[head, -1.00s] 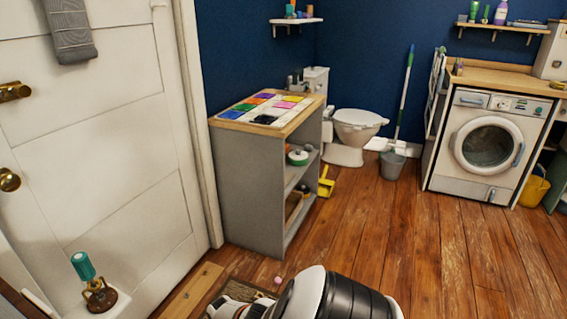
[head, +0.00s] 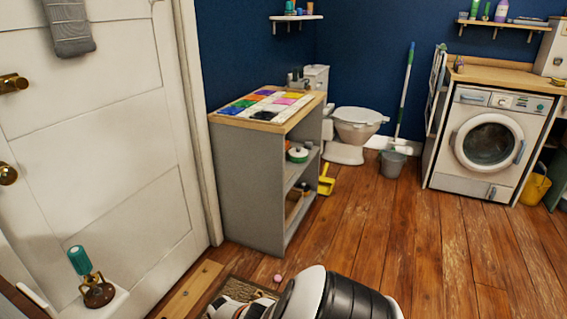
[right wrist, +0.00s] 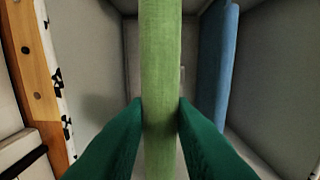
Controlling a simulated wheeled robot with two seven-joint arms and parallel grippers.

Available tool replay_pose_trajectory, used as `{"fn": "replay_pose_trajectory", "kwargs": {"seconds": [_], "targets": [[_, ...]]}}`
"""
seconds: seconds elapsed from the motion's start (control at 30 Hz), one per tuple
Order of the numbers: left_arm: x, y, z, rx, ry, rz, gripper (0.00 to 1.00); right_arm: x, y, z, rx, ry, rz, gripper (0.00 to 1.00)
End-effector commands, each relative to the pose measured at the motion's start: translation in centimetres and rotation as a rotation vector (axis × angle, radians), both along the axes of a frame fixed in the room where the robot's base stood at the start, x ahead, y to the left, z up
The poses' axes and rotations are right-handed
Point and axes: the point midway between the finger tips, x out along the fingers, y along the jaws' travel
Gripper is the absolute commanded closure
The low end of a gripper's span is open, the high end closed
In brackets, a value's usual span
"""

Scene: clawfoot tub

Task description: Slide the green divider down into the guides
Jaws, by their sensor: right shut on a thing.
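The green divider (right wrist: 160,45) runs upright through the middle of the right wrist view. My right gripper (right wrist: 160,103) is shut on it, with one dark green finger pressed against each side. The divider is over or within a grey-walled space (right wrist: 100,60). Its lower end is hidden and I cannot make out the guides or whether it touches them. I cannot find the divider in the head view. My left gripper is not in view.
A blue panel (right wrist: 217,70) stands to the right of the divider in the right wrist view. A wooden edge (right wrist: 35,75) with a black-and-white strip is at the left. In the head view, a grey shelf unit (head: 250,185) stands beside the white door (head: 90,130), with open floor to its right.

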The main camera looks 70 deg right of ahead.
Motion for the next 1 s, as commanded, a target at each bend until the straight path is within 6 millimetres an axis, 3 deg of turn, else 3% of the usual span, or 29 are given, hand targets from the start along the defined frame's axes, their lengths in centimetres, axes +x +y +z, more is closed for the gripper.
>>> {"fn": "replay_pose_trajectory", "kwargs": {"seconds": [1.0], "targets": [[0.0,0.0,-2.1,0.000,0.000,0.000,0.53,0.0,0.0,-2.1,0.000,0.000,0.000,1.00]]}}
